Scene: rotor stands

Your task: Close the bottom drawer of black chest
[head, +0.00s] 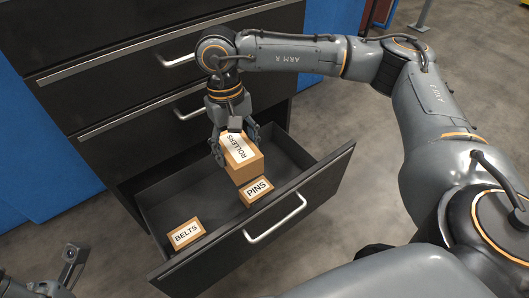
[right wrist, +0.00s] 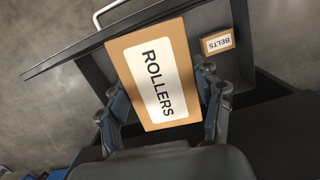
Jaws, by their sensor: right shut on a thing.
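The black chest (head: 95,35) stands at the back in the head view, with its bottom drawer (head: 322,190) pulled far out. A silver handle (head: 275,222) is on the drawer front. My right gripper (head: 236,146) is shut on the ROLLERS box (head: 247,168), a brown carton with a white label, over the open drawer. I cannot tell whether the box touches the drawer. The ROLLERS box fills the middle of the right wrist view (right wrist: 154,75), between the fingers. Part of my left gripper (head: 70,265) shows at the lower left; its jaw state is unclear.
Inside the drawer are a PINS box (head: 257,190), close to the ROLLERS box, and a BELTS box (head: 186,234) at the left end. The drawers above look shut. Blue panels (head: 40,150) flank the chest.

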